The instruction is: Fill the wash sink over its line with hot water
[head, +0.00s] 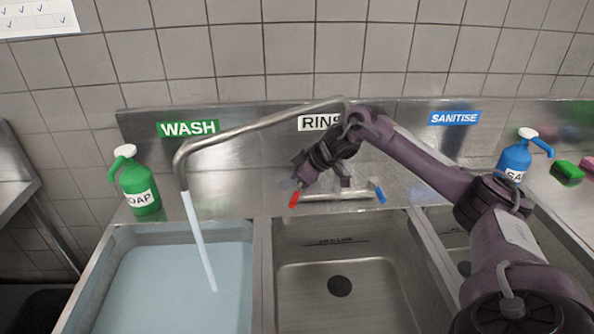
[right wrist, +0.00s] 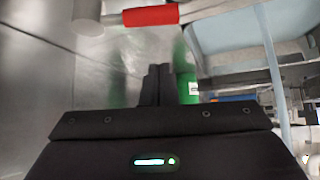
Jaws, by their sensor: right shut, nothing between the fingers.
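The wash sink (head: 170,290) at the left holds a broad sheet of pale blue water. A stream of water (head: 200,245) falls into it from the swung-over spout (head: 240,128); the stream also shows in the right wrist view (right wrist: 273,75). I cannot make out a line in the wash sink. The tap has a red handle (head: 294,199) at its left end and a blue handle (head: 379,191) at its right. My right gripper (head: 297,178) is shut and empty by the red handle, which shows ahead of the fingers in the right wrist view (right wrist: 150,16). My left gripper is out of view.
The rinse sink (head: 335,300) in the middle is empty, with a dark drain. A green soap bottle (head: 139,190) stands behind the wash sink. A blue sanitiser bottle (head: 513,160) stands at the right. My right arm crosses over the right-hand sink.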

